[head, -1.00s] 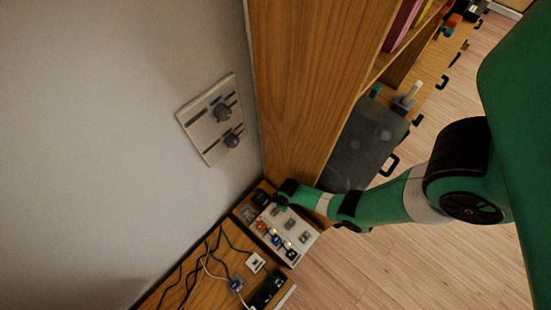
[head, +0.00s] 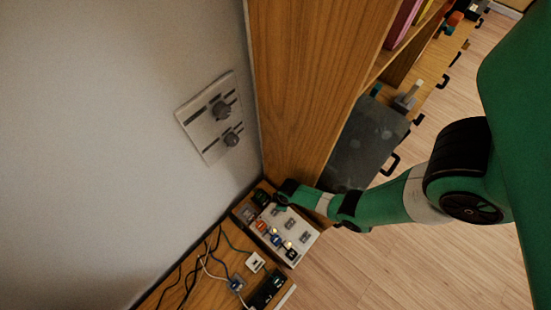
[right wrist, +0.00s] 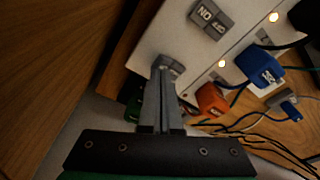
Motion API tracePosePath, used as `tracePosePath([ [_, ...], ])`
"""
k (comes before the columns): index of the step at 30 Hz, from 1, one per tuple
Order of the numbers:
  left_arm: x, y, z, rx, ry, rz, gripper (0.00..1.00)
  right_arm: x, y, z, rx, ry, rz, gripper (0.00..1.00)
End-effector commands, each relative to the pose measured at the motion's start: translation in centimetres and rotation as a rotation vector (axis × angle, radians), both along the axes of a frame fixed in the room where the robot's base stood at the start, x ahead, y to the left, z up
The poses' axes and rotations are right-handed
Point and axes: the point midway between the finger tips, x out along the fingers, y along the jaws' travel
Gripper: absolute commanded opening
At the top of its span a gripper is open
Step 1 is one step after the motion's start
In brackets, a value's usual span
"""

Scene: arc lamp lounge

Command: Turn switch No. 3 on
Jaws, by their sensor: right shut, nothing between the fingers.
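A white switch strip (head: 314,239) lies on the low wooden surface, with a row of grey rocker switches and orange, blue and black plugs along it. In the right wrist view one rocker (right wrist: 210,18) reads ON and OFF. Another grey rocker (right wrist: 172,66) lies at the fingertips of my right gripper (right wrist: 160,78), partly hidden by them. My right gripper is shut and empty, at or very near that rocker; contact is unclear. In the head view my right arm reaches the strip's upper end. I cannot read switch numbers. My left gripper is out of view.
An orange plug (right wrist: 211,100) and a blue plug (right wrist: 259,66) sit close right of my fingers, with small lit lamps (right wrist: 222,63) nearby. Loose cables (head: 205,262) lie below left. A tall wooden cabinet side (head: 310,90) and a wall panel with knobs (head: 209,117) flank the corner.

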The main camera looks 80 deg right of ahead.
Motion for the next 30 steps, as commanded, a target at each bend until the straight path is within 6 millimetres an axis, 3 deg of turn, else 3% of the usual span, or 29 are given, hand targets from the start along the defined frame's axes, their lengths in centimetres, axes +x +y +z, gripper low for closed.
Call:
tracePosePath([
  [30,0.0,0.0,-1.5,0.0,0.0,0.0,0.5,0.0,0.0,-1.6,0.0,0.0,0.0,0.0],
])
